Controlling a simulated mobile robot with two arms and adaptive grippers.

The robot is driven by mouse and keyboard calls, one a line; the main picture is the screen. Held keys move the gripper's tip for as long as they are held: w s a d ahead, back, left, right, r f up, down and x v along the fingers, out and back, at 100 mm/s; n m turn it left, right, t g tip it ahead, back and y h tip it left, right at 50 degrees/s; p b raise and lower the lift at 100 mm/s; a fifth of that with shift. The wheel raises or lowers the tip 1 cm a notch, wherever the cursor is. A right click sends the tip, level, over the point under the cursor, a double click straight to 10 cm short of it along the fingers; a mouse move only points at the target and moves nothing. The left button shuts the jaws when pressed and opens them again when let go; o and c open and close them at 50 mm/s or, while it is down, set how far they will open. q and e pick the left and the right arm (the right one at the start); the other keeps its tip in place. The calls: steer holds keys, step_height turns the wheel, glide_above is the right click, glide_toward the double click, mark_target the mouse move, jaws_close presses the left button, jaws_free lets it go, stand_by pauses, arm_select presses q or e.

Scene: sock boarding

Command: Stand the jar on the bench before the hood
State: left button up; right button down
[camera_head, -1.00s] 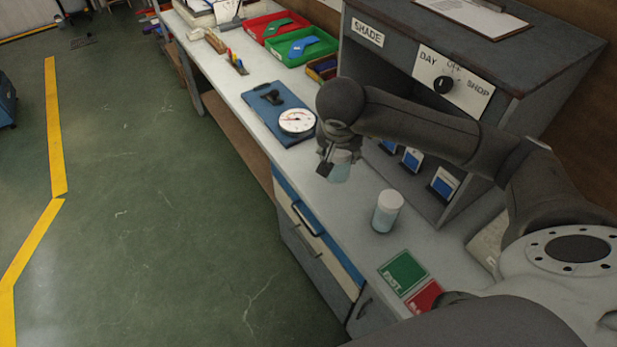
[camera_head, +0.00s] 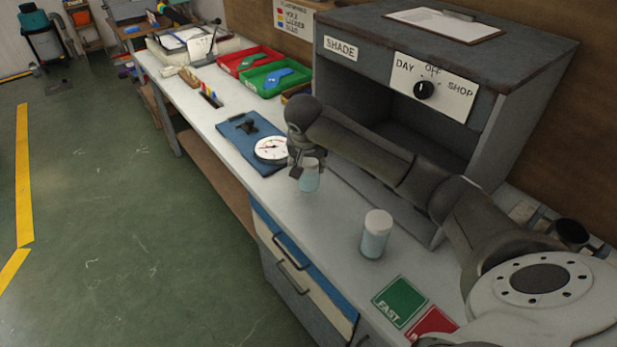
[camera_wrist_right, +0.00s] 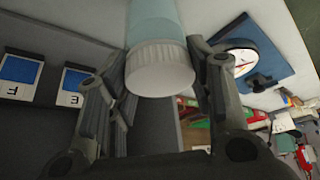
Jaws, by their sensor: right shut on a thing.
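My right gripper (camera_head: 303,168) is shut on a pale blue jar (camera_head: 310,180) over the bench (camera_head: 340,210), in front of the hood (camera_head: 365,66). In the wrist view the jar's white ribbed lid (camera_wrist_right: 160,68) shows between the two fingers (camera_wrist_right: 160,90). The jar looks roughly upright in the head view. I cannot tell whether its base touches the bench. A second, similar jar (camera_head: 375,238) with a white lid stands upright on the bench, nearer me. My arm hides part of the hood's opening. My left gripper is not in view.
A blue board with a round dial (camera_head: 271,149) lies just left of the held jar. Green (camera_head: 399,301) and red (camera_head: 432,325) cards lie at the near end. Red and green trays stand farther back. Bare bench lies between the two jars.

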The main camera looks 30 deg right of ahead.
steer(key=shift+s+a+f+b+x, duration=0.1)
steer(key=shift+s+a+b+x, duration=0.05)
steer(key=shift+b+x, duration=0.75)
steer(key=shift+s+a+f+b+x, duration=0.15)
steer(key=shift+b+x, duration=0.55)
steer(key=shift+x, duration=0.4)
steer(key=shift+f, duration=0.1)
steer(key=c, duration=0.7)
jaws_free()
steer(key=v, duration=1.2)
steer(key=shift+s+b, duration=0.1)
steer(key=shift+b, duration=0.25)
